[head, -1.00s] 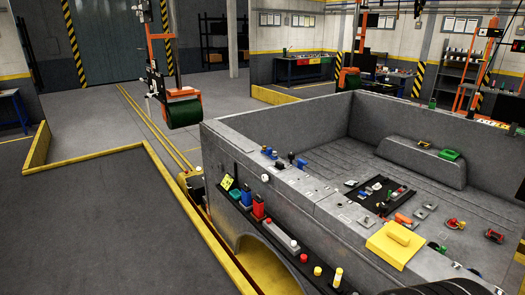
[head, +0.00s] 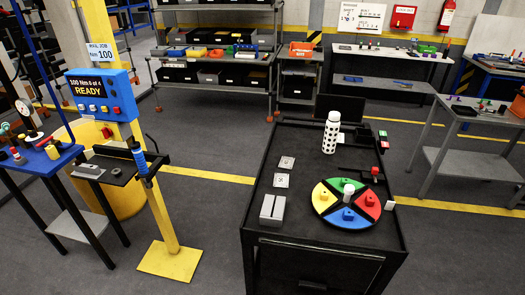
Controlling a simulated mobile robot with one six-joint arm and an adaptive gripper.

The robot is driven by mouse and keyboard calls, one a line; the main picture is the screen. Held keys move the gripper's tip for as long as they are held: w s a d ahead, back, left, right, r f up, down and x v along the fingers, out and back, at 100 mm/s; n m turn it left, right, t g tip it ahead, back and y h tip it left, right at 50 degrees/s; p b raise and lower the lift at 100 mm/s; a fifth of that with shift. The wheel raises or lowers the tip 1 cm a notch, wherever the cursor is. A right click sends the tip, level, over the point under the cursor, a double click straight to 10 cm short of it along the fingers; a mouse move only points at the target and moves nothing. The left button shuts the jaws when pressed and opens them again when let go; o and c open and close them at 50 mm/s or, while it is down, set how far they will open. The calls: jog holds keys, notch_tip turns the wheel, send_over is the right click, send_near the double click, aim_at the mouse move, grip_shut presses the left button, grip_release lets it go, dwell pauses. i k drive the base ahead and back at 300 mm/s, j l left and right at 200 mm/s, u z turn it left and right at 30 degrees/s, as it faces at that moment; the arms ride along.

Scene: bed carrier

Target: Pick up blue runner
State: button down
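A round board (head: 334,217) with green, red, blue and yellow sections lies on top of a black cart. A small blue piece (head: 348,214) stands on its blue section, at the near side; it looks like the blue runner. A red piece (head: 370,200) stands on the red section and a yellow-orange piece (head: 323,197) on the yellow one. A white peg (head: 349,188) stands near the middle. My gripper is not in view.
A white dotted bottle (head: 331,132) stands behind the board on the black cart (head: 280,238). A white block (head: 272,209) and small plates lie left of the board. A yellow post with a blue READY panel (head: 102,94) stands left. Grey floor is clear between post and cart.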

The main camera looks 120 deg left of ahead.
aim_at(144, 172)
jog(key=u, duration=4.6)
jog(key=i+j, duration=0.25)
jog(key=i, duration=0.2)
jog(key=i+j, duration=0.25)
jog(key=i, duration=0.2)
jog(key=i+j, duration=0.25)
jog(key=i, duration=0.2)
jog(key=i+j, duration=0.25)
jog(key=i, duration=0.2)
